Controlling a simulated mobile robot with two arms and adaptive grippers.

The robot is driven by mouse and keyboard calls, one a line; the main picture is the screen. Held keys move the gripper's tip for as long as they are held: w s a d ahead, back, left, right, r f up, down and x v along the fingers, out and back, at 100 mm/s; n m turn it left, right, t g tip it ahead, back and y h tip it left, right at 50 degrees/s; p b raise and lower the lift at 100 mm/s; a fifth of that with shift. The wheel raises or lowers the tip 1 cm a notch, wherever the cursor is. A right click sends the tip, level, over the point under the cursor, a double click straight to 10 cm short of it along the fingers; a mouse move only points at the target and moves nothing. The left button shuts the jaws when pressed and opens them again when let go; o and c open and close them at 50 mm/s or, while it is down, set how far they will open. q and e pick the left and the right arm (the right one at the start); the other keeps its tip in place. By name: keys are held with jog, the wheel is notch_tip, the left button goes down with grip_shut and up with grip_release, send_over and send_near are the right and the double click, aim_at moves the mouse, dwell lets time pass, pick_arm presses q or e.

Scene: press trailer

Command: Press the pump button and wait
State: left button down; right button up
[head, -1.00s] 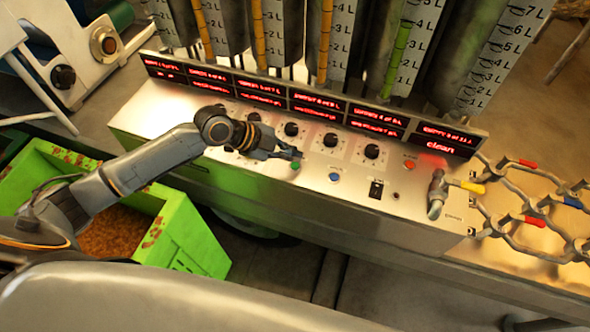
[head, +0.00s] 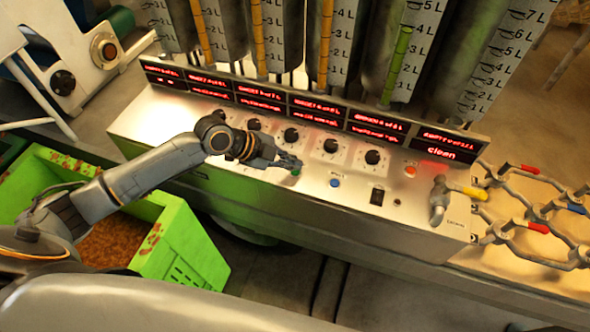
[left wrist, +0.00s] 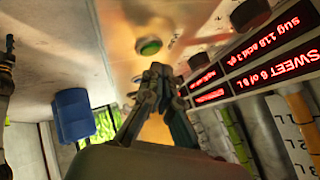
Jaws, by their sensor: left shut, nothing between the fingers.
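The slanted metal control panel (head: 240,172) carries a green button (head: 296,171), a blue button (head: 335,183) and a red button (head: 410,171). I cannot read which is the pump button. My left gripper (head: 297,163) is shut and empty, its tips right beside the green button and partly over it in the head view. I cannot tell whether the tips touch the green button. My right gripper is out of view.
Several black knobs (head: 330,145) sit behind the buttons, below red displays (head: 318,107) and measuring tubes (head: 405,50). A black switch (head: 377,196) and a tap (head: 439,198) stand to the right. A green crate (head: 180,240) is below left.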

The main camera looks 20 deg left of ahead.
aim_at(292, 172)
pick_arm(q)
jog(key=shift+f, duration=0.15)
dwell(0.4)
jog(key=shift+f+b, duration=0.3)
jog(key=shift+b, duration=0.05)
jog(key=shift+f+b, duration=0.35)
jog(key=shift+f, duration=0.05)
dwell(0.5)
dwell(0.4)
jog(key=shift+r+p, duration=0.55)
jog(key=shift+r, duration=0.25)
jog(key=shift+r+p, duration=1.9)
jog(key=shift+r, duration=0.65)
